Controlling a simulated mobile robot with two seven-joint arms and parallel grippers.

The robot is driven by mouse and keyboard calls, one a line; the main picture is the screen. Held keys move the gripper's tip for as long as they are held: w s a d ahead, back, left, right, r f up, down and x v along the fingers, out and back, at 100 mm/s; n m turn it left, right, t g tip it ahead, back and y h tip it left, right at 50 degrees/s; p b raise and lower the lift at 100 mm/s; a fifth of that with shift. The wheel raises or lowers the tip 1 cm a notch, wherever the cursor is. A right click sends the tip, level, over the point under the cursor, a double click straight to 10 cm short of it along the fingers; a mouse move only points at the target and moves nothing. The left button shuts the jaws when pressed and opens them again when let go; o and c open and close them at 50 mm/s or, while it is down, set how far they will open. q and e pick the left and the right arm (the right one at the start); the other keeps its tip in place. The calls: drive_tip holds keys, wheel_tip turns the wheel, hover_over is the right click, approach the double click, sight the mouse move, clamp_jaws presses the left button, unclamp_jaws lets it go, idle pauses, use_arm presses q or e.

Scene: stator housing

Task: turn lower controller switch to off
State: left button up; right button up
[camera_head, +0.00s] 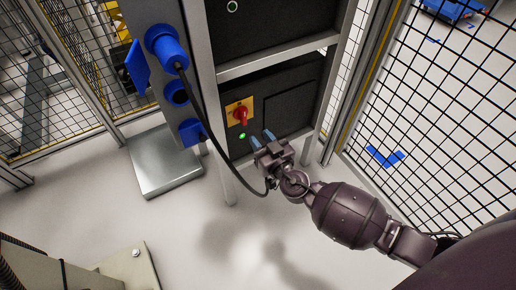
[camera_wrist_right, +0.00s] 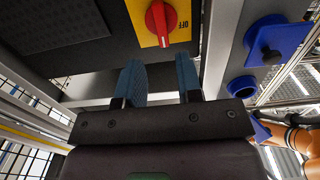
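The lower controller (camera_head: 284,98) is a dark box in a grey frame. Its red rotary switch (camera_head: 240,114) sits on a yellow plate (camera_head: 231,106), with a lit green lamp (camera_head: 242,135) below. In the right wrist view the red switch (camera_wrist_right: 160,18) is at the top, with the word OFF beside it on the yellow plate (camera_wrist_right: 182,38). My right gripper (camera_head: 262,138) is open and empty, its blue fingertips apart, just below and right of the switch and not touching it. The right wrist view shows both fingers (camera_wrist_right: 160,82) pointing toward the plate. My left gripper is not in view.
Blue sockets and a plug (camera_head: 165,45) with a hanging black cable (camera_head: 213,135) are on the grey post left of the switch. An upper dark controller (camera_head: 270,25) sits above. Wire mesh fencing (camera_head: 440,110) stands on the right. A metal box (camera_head: 160,170) stands on the floor.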

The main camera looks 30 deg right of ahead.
sight(245, 119)
drive_tip(key=shift+w+a+r+p, duration=0.15)
drive_tip(key=shift+w+p, duration=0.25)
drive_tip(key=shift+w, duration=2.95)
drive_tip(key=shift+w+p, duration=0.4)
drive_tip(key=shift+w, duration=0.15)
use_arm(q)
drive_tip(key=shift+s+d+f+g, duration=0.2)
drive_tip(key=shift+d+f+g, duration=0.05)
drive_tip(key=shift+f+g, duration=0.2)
use_arm(e)
drive_tip(key=shift+f, duration=0.2)
use_arm(q)
drive_tip(key=shift+b, duration=0.5)
use_arm(e)
drive_tip(key=shift+w, duration=0.15)
drive_tip(key=shift+r, duration=0.15)
drive_tip(key=shift+c, duration=0.5)
